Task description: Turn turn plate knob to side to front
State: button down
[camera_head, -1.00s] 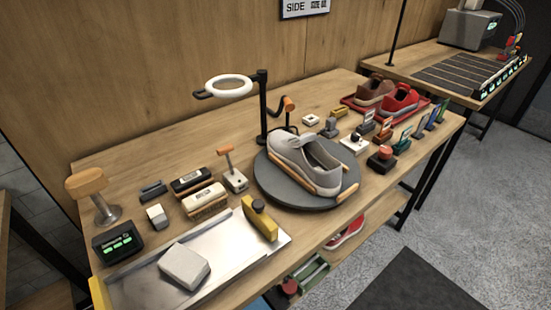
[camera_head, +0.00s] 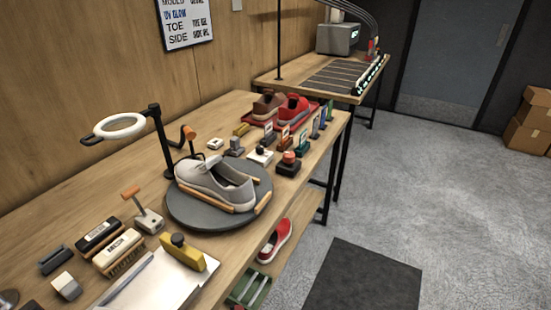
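The turn plate (camera_head: 188,211) is a dark grey round disc on the wooden bench. A sign (camera_head: 187,24) on the wall has partly readable words, including TOE and SIDE. My gripper is not in view.
A ring lamp (camera_head: 120,126) on a black post stands behind the plate. Brushes (camera_head: 118,252) and a yellow-handled tool (camera_head: 183,252) are at front left. Several small tools and a red tray with shoes (camera_head: 293,109) are at the right. Floor (camera_head: 440,190) right of the bench is open.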

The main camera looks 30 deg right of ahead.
aim_at(288, 157)
jog(key=i+l+z, duration=0.3)
jog(key=i, duration=0.2)
jog(key=i+l+z, duration=0.3)
jog(key=i, duration=0.2)
jog(key=k+j, duration=0.05)
